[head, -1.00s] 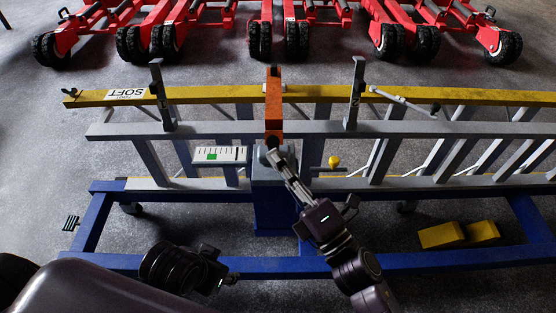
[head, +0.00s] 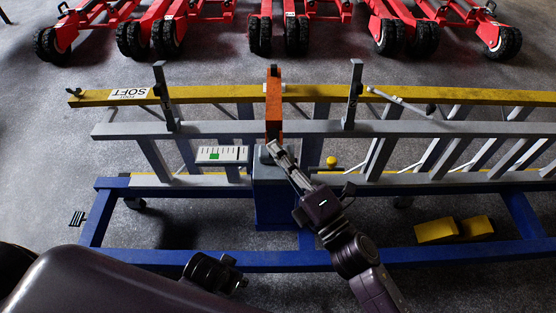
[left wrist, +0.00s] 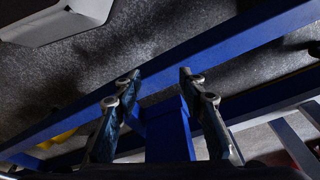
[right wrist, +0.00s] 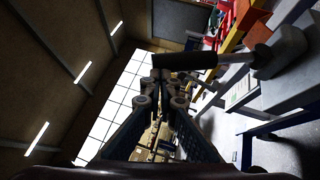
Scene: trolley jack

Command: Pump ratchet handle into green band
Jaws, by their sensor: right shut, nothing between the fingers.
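A white gauge (head: 222,154) with a green band stands on the front of the blue and grey frame. The ratchet handle, a black grip (right wrist: 185,61) on a silver rod, rises from a grey block (right wrist: 285,52) in the right wrist view. In the head view it is hard to make out behind the right gripper. My right gripper (head: 272,147) is shut and empty, its fingertips close beside the grip; I cannot tell whether they touch. My left gripper (left wrist: 160,76) is open and empty above the blue frame; in the head view its fingers are unclear.
An orange lever (head: 274,105) crosses the yellow beam (head: 210,94). A yellow knob (head: 331,161) sits right of the blue post (head: 274,205). Yellow blocks (head: 437,231) lie on the floor at right. Red trolley jacks (head: 160,30) line the back.

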